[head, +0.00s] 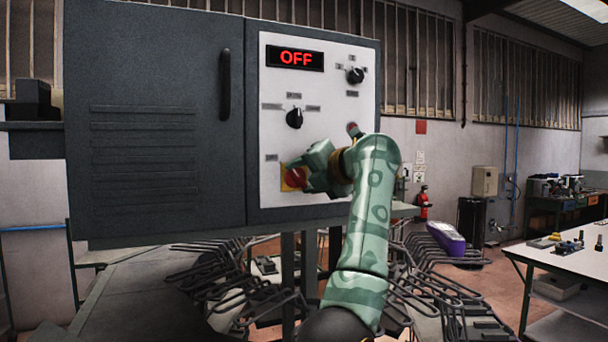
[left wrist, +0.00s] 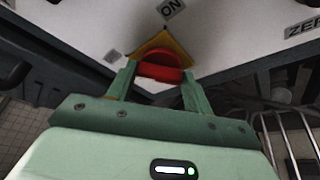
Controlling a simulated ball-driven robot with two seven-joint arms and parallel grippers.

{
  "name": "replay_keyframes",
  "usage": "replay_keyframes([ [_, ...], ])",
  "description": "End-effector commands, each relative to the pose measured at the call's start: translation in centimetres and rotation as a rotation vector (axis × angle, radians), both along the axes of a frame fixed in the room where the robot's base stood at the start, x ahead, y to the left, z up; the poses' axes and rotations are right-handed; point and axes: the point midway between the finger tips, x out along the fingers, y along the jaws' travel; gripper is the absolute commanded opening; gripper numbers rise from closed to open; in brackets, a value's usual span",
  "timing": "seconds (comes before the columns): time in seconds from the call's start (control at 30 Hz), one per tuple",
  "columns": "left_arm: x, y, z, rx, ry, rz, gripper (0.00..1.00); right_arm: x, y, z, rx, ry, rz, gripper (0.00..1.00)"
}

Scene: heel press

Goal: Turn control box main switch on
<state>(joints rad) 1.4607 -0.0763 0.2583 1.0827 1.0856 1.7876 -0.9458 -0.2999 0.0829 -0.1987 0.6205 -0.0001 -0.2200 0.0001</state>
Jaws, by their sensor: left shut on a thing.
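The dark grey control box (head: 160,120) has a white panel on its right half. Its display (head: 295,57) reads OFF in red. The main switch (head: 295,178) is a red knob on a yellow plate at the panel's lower left. My green left gripper (head: 308,174) is at this knob, coming from the right. In the left wrist view, the red knob (left wrist: 160,68) sits between my two fingers, which are closed on it. The yellow plate (left wrist: 165,42) shows behind it, with an ON label (left wrist: 171,8) beside it. My right gripper is not in view.
The panel also has two black knobs (head: 294,118) (head: 356,75) and a small red button (head: 354,129), close above my wrist. Dark bent-metal racks (head: 430,285) stand below the box. A white worktable (head: 570,270) is at right.

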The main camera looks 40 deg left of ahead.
Motion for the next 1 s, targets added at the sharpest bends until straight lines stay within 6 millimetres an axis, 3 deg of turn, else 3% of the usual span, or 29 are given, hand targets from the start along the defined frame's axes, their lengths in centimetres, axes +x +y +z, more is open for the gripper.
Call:
replay_keyframes([
  [1.0,0.1,0.0,-0.7,0.432,0.843,-0.001,0.28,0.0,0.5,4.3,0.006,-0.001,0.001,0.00],
])
